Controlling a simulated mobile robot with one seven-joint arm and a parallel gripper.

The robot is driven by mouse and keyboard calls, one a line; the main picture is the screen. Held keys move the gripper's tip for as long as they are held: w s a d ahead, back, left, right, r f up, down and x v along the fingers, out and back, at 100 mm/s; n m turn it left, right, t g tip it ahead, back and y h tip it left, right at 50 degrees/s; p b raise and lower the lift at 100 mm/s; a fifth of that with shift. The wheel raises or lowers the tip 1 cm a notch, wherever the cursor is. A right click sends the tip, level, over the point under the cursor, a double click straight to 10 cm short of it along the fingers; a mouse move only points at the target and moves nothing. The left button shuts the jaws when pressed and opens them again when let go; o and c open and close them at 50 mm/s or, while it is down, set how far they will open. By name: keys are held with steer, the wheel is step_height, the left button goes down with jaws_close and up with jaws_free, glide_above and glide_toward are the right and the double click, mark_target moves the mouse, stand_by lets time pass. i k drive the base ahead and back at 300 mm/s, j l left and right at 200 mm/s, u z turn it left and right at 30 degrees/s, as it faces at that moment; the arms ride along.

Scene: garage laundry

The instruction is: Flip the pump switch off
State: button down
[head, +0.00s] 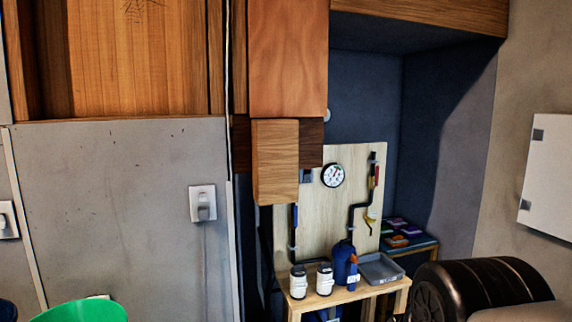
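No switch carries a readable label, so I cannot tell which one is the pump switch. A white wall plate with a grey toggle or plug (203,203) is on the grey wall panel left of centre, with a faint line running down below it. A similar white plate (7,220) is cut by the left edge. A small dark box (306,176) sits on the pale wooden board (325,225) beside a round white gauge (332,175). Whether any switch is on or off is too small to tell. My gripper is not in view.
A wooden bench (352,294) below the board holds two white-labelled jars, a blue bottle (345,263) and a grey tray (381,268). Wooden cabinets (288,58) project above. A dark ribbed cylinder (480,290) is at lower right, a green round object (85,312) at lower left.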

mark_target(306, 176)
steer(key=i+l+u, duration=0.15)
steer(key=i+l, duration=0.25)
steer(key=i, duration=0.3)
steer(key=i+l+u, duration=0.2)
steer(key=i+l, duration=0.25)
steer(key=i, duration=0.25)
steer(key=i+l+u, duration=0.15)
steer(key=i+l, duration=0.4)
steer(key=i, duration=0.1)
